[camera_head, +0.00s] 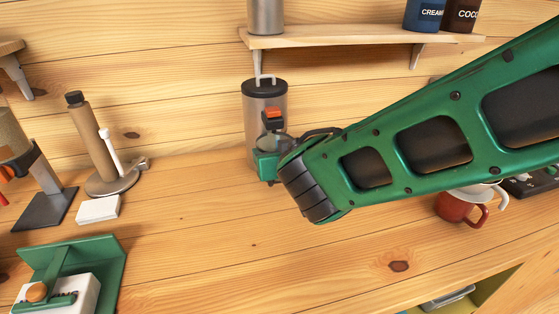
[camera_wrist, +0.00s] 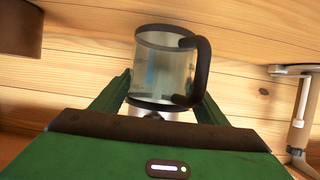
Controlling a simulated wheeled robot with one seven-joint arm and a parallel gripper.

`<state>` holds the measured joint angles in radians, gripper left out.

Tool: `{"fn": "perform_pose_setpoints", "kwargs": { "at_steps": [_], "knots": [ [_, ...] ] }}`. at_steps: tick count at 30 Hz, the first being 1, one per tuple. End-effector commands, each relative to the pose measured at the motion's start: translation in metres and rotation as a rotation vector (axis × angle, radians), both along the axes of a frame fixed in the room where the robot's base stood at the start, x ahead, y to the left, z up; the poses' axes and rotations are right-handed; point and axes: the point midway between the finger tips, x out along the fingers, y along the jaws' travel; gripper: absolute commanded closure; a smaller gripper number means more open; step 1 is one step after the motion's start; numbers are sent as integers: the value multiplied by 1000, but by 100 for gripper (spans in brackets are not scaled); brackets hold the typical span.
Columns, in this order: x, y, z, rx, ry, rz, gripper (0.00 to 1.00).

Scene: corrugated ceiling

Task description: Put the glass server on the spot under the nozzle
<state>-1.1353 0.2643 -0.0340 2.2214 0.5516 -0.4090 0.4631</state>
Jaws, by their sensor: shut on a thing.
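The glass server (camera_wrist: 165,72) is a clear vessel with dark rims and a dark handle on its right side in the wrist view. My gripper (camera_wrist: 155,100) is shut on it, with a green finger on either side. In the head view my gripper (camera_head: 268,160) is above the wooden counter, in front of a clear canister, and the server is mostly hidden there. A brown upright device (camera_head: 97,145) with a white lever and a round base stands to the left. I cannot tell which part is the nozzle or where its spot is.
A shelf (camera_head: 340,36) hangs above. A red cup (camera_head: 455,207) is to the right, partly behind my arm. A green stand (camera_head: 110,265) is at front left. The counter's middle is clear.

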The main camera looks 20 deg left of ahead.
Motion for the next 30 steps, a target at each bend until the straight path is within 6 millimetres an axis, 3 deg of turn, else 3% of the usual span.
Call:
{"fn": "perform_pose_setpoints", "kwargs": {
  "at_steps": [2, 6, 17, 18, 20, 30],
  "knots": [
    [0, 1, -13, -4, 2, 0, 68],
    [1, -1, -32, -2, 1, -3, 68],
    [4, -5, -36, 1, 0, -8, 69],
    [3, -5, -37, 0, 1, -8, 28],
    [3, -5, -37, 1, 1, -8, 14],
    [3, -5, -35, 1, 0, -8, 14]
  ]
}}
